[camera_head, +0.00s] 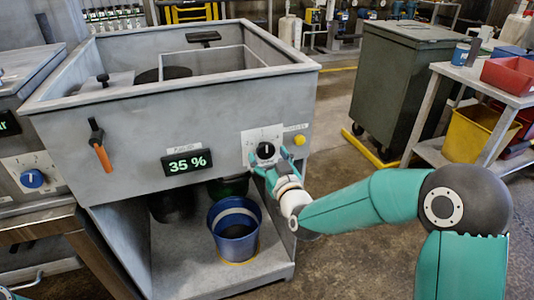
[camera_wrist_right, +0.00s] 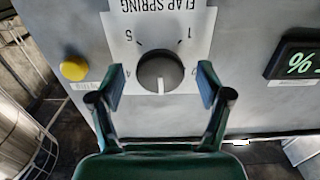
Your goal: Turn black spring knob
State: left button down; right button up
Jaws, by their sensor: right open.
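The black spring knob (camera_head: 265,150) sits on a white plate on the front of the grey compactor, right of the "35 %" display. In the right wrist view, the knob (camera_wrist_right: 160,72) is round with a white pointer line, under an upside-down "FLAP SPRING" label with numbers. My right gripper (camera_head: 264,168) is at the knob. In the wrist view, the right gripper (camera_wrist_right: 161,88) is open, with one finger on each side of the knob and gaps visible between fingers and knob. My left gripper is not in view.
A yellow button (camera_head: 299,140) is right of the knob and an orange-handled lever (camera_head: 102,152) is at the left of the panel. A blue bucket (camera_head: 234,232) stands below. A dark green bin (camera_head: 400,85) and a cart (camera_head: 490,80) stand at right.

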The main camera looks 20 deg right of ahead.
jog(key=shift+w, duration=0.45)
jog(key=c, duration=1.1)
jog(key=shift+f+m+b, duration=0.15)
jog(key=shift+m+b, duration=0.25)
jog(key=shift+b, duration=0.4)
jog(key=shift+c, duration=0.2)
jog(key=m+b, duration=0.6)
jog(key=b, duration=0.2)
jog(key=shift+r+m+b, duration=0.2)
jog(key=shift+m+b, duration=0.9)
jog(key=shift+b, duration=0.3)
